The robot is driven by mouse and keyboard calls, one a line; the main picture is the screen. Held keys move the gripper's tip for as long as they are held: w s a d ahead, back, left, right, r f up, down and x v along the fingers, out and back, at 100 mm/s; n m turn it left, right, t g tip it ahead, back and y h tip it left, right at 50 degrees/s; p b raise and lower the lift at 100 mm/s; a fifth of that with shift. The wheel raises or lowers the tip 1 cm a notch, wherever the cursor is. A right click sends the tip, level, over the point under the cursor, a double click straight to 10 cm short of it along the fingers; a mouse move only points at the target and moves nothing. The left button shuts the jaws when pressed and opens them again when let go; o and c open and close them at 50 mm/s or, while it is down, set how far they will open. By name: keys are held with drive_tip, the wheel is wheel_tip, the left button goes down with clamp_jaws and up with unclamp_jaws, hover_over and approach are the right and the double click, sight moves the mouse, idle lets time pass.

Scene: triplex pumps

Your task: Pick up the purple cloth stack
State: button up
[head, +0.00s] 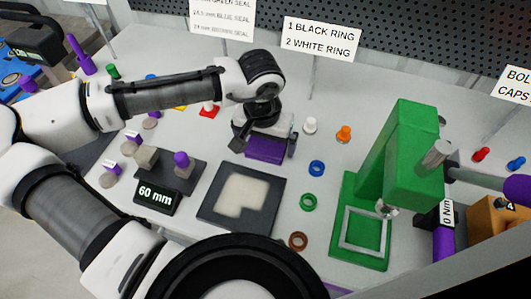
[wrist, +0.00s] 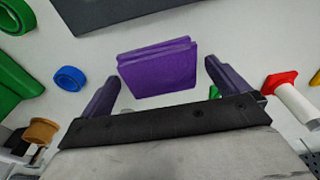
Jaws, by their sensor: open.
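The purple cloth stack (wrist: 158,67) is a folded, layered square block. In the wrist view it lies ahead of my gripper (wrist: 165,85), roughly between the lines of the two fingers. The fingers are open and spread a little wider than the stack, with nothing held. In the head view the purple cloth stack (head: 265,149) shows just below my gripper (head: 265,145), partly hidden by it. The cloth sits on the light table behind the dark square tray. I cannot tell whether the fingertips touch the cloth.
A dark tray (head: 209,211) with a pale cloth lies in front. A blue ring (head: 317,168), a green ring (head: 308,202) and a brown ring (head: 298,241) lie to the right. A green press (head: 405,165) stands farther right. A red-flanged white piece (wrist: 290,92) is beside my right finger.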

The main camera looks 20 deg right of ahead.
drive_tip(key=shift+f, duration=0.25)
drive_tip(key=c, duration=0.9)
drive_tip(key=shift+c, duration=0.2)
wheel_tip(320, 180, up, 20)
drive_tip(key=p, duration=1.1)
drive_tip(key=o, duration=0.3)
drive_tip(key=shift+c, duration=1.1)
drive_tip(key=shift+w, duration=0.15)
